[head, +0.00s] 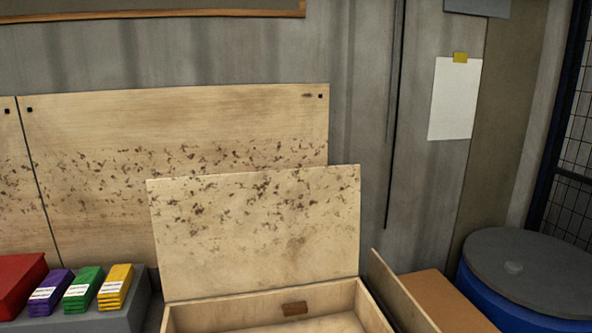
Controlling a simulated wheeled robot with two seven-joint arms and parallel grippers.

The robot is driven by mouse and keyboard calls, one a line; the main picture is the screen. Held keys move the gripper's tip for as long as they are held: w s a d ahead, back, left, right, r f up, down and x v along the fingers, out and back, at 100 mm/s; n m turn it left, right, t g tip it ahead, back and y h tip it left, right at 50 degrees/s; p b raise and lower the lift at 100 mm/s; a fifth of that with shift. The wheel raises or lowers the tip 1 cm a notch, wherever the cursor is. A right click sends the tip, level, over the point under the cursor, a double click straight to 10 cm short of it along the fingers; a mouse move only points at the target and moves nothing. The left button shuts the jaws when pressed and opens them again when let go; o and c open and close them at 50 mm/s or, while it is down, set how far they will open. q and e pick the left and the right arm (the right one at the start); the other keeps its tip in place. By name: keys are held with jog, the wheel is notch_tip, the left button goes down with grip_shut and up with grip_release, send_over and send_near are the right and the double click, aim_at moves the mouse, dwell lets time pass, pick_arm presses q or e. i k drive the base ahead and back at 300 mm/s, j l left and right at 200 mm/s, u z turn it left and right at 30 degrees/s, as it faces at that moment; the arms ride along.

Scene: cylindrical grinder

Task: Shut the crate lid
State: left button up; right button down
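The wooden crate (262,304) stands at the bottom middle of the head view, its lower part cut off by the frame. Its lid (255,235) stands open, upright at the crate's back edge, with dark specks on its face. Neither of my grippers is in view.
A blue drum (520,280) with a grey top stands at the right. A wooden panel (400,290) leans beside the crate. Purple (50,291), green (83,288) and yellow (116,286) packs sit at the left by a red box (20,284). Wooden boards (180,115) cover the wall behind.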

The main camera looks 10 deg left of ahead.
aim_at(222, 234)
jog(key=i+j, duration=0.35)
jog(key=i+u, duration=0.1)
jog(key=u, duration=2)
